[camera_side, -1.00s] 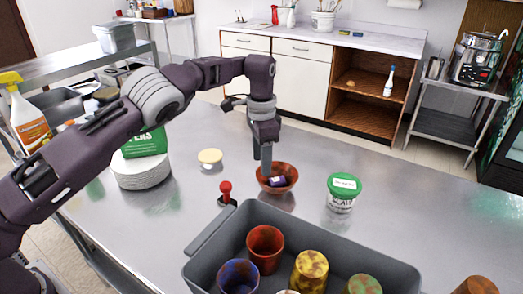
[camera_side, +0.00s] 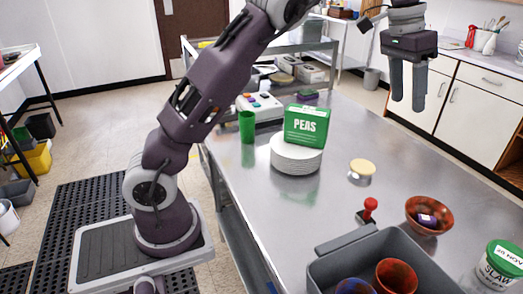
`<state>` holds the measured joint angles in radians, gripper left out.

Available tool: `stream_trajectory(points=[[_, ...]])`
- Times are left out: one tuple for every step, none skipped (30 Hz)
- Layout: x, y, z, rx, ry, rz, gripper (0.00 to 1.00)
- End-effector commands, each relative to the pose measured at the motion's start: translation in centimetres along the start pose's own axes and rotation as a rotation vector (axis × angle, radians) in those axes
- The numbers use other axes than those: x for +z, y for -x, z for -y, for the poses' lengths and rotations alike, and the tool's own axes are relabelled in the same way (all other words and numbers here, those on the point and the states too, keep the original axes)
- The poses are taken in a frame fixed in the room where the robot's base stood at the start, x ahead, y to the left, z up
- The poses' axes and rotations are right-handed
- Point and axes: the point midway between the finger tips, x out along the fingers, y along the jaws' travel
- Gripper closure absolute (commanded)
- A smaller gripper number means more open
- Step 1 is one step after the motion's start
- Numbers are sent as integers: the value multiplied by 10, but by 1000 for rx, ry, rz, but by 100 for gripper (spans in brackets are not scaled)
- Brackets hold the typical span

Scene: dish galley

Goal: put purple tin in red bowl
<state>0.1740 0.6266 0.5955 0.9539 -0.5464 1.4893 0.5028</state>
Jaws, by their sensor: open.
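The red bowl (camera_side: 446,211) stands on the metal table at the right of the view. The small purple tin (camera_side: 427,220), with a pale label, lies inside the bowl. My gripper (camera_side: 405,106) is up in the air at the upper right, pointing down, above and apart from the bowl. Its two fingers are spread with nothing between them.
A grey bin (camera_side: 335,247) with several cups is at the front. A red-handled stamp (camera_side: 370,206), a cream-lidded jar (camera_side: 362,168) and a slaw tub (camera_side: 501,265) stand near the bowl. A peas box (camera_side: 306,125) sits on stacked plates (camera_side: 296,156).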

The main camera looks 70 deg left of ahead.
Motion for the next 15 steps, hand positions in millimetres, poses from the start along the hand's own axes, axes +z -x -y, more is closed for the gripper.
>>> stream_trajectory(points=[[25,34,-1,28,75,-43,48],[42,49,-3,40,115,-63,48],[69,66,-9,51,158,-84,48],[91,76,-16,56,182,-99,48],[114,84,-23,57,200,-115,48],[147,90,-34,52,213,-133,48],[172,92,-43,42,218,-146,48],[197,91,-51,27,217,-160,48],[230,86,-61,2,213,-176,48],[252,81,-67,-21,207,-190,48],[272,75,-71,-45,199,-204,48],[296,65,-76,-77,189,-221,48],[311,58,-77,-100,182,-232,48],[323,52,-78,-120,177,-242,48],[336,44,-79,-143,169,-253,48]])
